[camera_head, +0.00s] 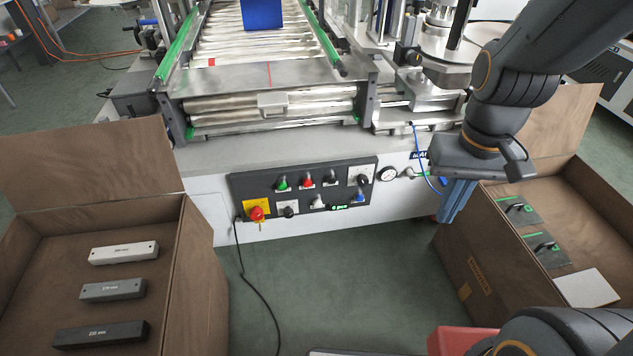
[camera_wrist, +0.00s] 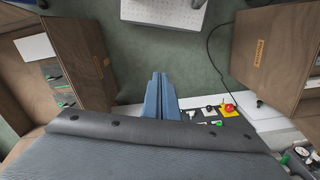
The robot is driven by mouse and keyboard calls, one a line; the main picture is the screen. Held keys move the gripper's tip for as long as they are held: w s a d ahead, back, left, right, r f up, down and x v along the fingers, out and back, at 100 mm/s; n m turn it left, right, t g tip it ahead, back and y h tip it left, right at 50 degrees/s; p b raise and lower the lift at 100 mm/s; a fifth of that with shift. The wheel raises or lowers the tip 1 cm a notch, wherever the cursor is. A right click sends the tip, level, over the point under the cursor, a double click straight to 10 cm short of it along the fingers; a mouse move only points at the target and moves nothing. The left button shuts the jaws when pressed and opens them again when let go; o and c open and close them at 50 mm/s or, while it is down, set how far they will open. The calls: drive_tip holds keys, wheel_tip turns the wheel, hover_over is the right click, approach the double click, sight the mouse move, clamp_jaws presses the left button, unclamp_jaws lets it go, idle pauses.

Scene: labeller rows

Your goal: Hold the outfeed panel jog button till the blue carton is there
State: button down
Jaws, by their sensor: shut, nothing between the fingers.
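The blue carton (camera_head: 262,14) sits on the roller conveyor (camera_head: 250,45) at the top of the head view, cut off by the frame edge. The dark outfeed panel (camera_head: 303,213) on the machine front carries green, red, black and blue controls and a red mushroom button (camera_head: 257,213) on yellow. I cannot read which control is the jog button; a blue button (camera_head: 360,197) is at the lower right. My gripper (camera_head: 452,212) is shut and empty, pointing down, right of the panel and apart from it. Its blue fingers show in the wrist view (camera_wrist: 160,80), with the panel partly hidden behind.
An open cardboard box (camera_head: 200,290) with labelled bars stands at left. Another box (camera_head: 480,262) with dark green-marked parts stands at right, close to my gripper. A gauge (camera_head: 388,174) is right of the panel. A black cable (camera_head: 245,270) hangs below.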

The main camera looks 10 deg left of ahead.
sight(332, 180)
drive_tip(key=w+a+f+m+t+b, duration=0.3)
drive_tip(key=w+a+f+m+b, duration=0.2)
drive_tip(key=w+a+f, duration=0.45)
drive_tip(key=w+a+f+m+t+b, duration=0.35)
drive_tip(key=w+a+f+m, duration=0.25)
drive_tip(key=w+f, duration=0.55)
drive_tip(key=w+a+f+m+t+h+b, duration=0.1)
drive_tip(key=w+f+m+t+h+b, duration=0.1)
drive_tip(key=f, duration=0.5)
drive_tip(key=w+a+f+m+t+h+b, duration=0.1)
drive_tip(key=w+a+f+m+t+b, duration=0.1)
drive_tip(key=w+f+m+b, duration=0.2)
wheel_tip(332, 180, down, 4)
drive_tip(key=m+b, duration=0.1)
drive_tip(key=m, duration=0.2)
drive_tip(key=shift+a+r+h+b, duration=0.15)
drive_tip(key=shift+a+h+b, duration=0.1)
drive_tip(key=shift+h+b, duration=0.15)
drive_tip(key=shift+t, duration=0.25)
drive_tip(key=w+a+b, duration=0.2)
drive_tip(key=w, duration=0.6)
drive_tip(key=shift+w+a, duration=0.15)
drive_tip(key=shift+w, duration=0.05)
